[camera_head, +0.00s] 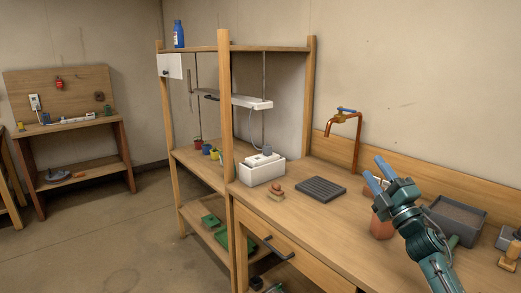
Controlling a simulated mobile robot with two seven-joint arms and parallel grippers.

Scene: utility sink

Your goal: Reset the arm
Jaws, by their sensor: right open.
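My right gripper (379,176) is at the right of the head view, above the wooden counter (332,232). Its two blue fingers point up and to the left. The fingers are apart and nothing shows between them. The arm comes in from the bottom right and partly hides a terracotta pot (381,228) behind it. My left gripper is not in the picture.
A copper tap with a blue handle (355,130) rises at the back. A white box (262,172), a dark ribbed mat (321,189) and a grey tub (455,218) are on the counter. A wooden post (225,110) stands at its left end.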

